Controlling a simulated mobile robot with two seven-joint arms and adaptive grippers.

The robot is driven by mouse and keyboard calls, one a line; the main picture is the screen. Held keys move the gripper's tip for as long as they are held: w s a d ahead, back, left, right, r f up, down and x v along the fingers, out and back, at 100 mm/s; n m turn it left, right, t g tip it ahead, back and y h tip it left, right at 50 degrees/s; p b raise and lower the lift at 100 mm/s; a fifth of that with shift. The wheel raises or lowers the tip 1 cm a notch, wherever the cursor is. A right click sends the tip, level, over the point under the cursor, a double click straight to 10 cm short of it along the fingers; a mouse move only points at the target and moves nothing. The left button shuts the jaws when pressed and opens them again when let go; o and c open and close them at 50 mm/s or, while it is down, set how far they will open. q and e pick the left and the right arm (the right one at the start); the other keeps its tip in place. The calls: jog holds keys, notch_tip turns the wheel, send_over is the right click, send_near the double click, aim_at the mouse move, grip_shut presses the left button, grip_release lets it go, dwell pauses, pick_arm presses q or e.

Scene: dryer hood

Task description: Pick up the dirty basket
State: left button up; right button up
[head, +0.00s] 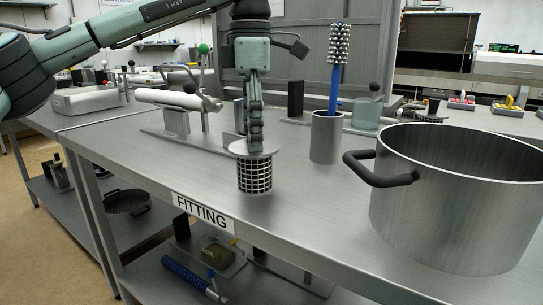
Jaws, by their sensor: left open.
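The basket (255,176) is a small dark cylinder of open mesh with a pale round disc on top. It appears to stand upright on the metal table, near its front edge and above the "FITTING" label. My left gripper (253,147) points straight down right over the disc, with its fingers seen edge-on. The fingertips overlap the top of the disc, and I cannot tell whether they touch it. The gripper is open. My right gripper does not show.
A large steel pot (455,205) with a black handle stands at the right. A metal cup (326,138) holding a blue-handled brush (335,90) stands behind the basket. A metal stand with a pale roller (178,99) is behind to the left. Bare tabletop lies in front of the cup.

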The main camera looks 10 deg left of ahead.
aim_at(254, 170)
pick_arm(q)
jog(key=shift+w+d, duration=0.1)
jog(key=shift+w, duration=0.2)
jog(key=shift+f, duration=0.25)
notch_tip(254, 170, down, 7)
jog(key=shift+s+f, duration=0.1)
jog(key=shift+s, duration=0.05)
jog(key=shift+c, duration=0.2)
jog(key=c, duration=0.9)
